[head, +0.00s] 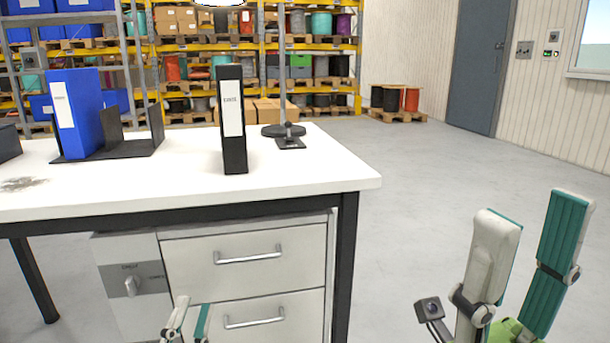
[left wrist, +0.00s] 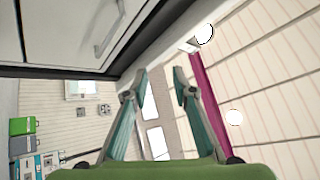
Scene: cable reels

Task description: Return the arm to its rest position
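My left gripper (head: 189,318) shows at the bottom of the head view, in front of the desk's drawer unit. Its two fingers stand apart with nothing between them, as the left wrist view (left wrist: 161,80) also shows. My right gripper (head: 532,215) is upright at the lower right of the head view, over open floor right of the desk. Its two green-padded fingers are apart and empty.
The white desk (head: 300,185) holds a black binder (head: 232,120), a blue binder (head: 77,112) and a dark stand base (head: 283,131). The metal drawer unit (head: 245,265) is underneath.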

